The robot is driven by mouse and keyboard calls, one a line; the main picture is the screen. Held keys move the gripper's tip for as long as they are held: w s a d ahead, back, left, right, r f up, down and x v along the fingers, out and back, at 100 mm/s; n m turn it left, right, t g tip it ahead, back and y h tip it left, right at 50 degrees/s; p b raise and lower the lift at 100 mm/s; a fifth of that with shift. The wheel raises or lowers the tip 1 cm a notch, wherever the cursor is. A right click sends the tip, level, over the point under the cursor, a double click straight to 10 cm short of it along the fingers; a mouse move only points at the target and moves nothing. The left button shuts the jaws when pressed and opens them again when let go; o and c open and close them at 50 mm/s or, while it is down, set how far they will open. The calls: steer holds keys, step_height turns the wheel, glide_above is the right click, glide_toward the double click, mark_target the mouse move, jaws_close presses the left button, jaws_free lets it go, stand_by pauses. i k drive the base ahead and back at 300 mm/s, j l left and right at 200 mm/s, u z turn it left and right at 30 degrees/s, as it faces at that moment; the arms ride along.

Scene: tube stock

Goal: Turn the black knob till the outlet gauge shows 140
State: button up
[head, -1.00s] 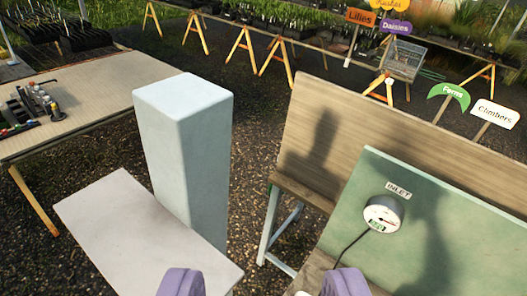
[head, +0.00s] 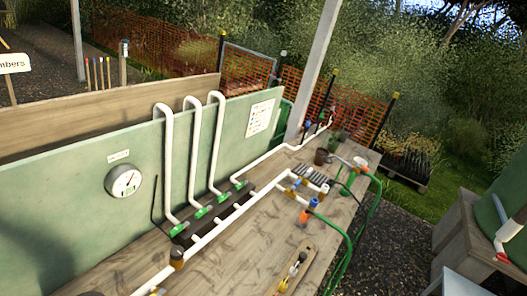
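A round white-faced gauge (head: 123,181) in a grey case is mounted on the green board (head: 65,215) at the left. The small label (head: 118,156) above it is too small to read with certainty, and so is the reading on its dial. I cannot make out a black knob in this view. My gripper is not in view.
White pipes (head: 167,165) rise along the board from green fittings on the wooden bench (head: 235,255). A long white pipe (head: 210,238) runs along the bench top. A yellow-handled tool on a small board (head: 293,270) and green hoses (head: 352,222) lie to the right.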

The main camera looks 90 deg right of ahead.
mark_target(177, 253)
steer(key=z, duration=2.4)
